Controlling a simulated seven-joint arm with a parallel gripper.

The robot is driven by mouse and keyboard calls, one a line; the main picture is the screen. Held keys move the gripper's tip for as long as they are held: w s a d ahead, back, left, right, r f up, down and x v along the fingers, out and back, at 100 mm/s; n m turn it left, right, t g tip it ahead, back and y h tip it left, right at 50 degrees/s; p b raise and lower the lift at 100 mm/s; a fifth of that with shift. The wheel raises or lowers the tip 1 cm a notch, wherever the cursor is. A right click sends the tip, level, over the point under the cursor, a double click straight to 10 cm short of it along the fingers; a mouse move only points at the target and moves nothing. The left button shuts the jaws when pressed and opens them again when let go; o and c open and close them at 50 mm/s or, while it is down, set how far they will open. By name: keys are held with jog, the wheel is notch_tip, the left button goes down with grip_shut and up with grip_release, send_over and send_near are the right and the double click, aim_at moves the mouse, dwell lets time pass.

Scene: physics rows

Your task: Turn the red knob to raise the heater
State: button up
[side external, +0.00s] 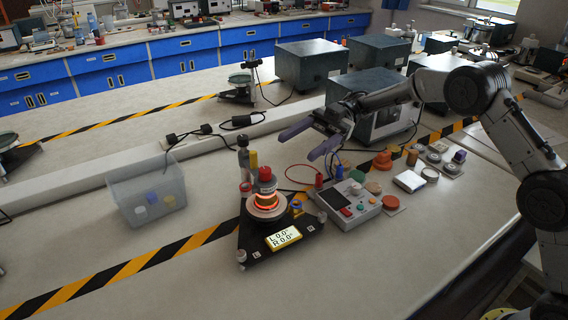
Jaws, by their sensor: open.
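A black three-cornered heater stand (258,245) sits on the table, with a glowing orange ring (267,201) in its middle. A red knob-like cap (265,174) stands upright above the ring. A yellow display (284,236) on the stand's front reads L 0.0, R 0.0. Another red-orange knob-shaped piece (382,160) stands farther right, so I cannot tell for certain which is the red knob. My gripper (297,148) is open and empty, its purple-grey fingers pointing left. It appears above and to the right of the red cap, apart from it.
A control box (348,204) with coloured buttons stands right of the stand, a red cable beside it. Small bottles (243,158) stand close behind the stand. A clear bin (146,192) is at left. Dark boxes (372,106) stand behind my gripper. The front table is clear.

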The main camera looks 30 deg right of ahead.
jog(key=w+r+m+t, duration=0.4)
jog(key=w+m+t, duration=0.35)
jog(key=t, duration=0.65)
jog(key=w+r+m+t, duration=0.4)
jog(key=w+m+t, duration=0.35)
jog(key=t, duration=0.65)
jog(key=m+g+h, duration=0.4)
jog(key=m+h, duration=0.9)
jog(key=h, duration=1)
send_near(266, 176)
jog(key=x, duration=1.1)
jog(key=shift+w+d, duration=0.1)
jog(key=shift+w, duration=0.05)
jog(key=shift+c, duration=0.2)
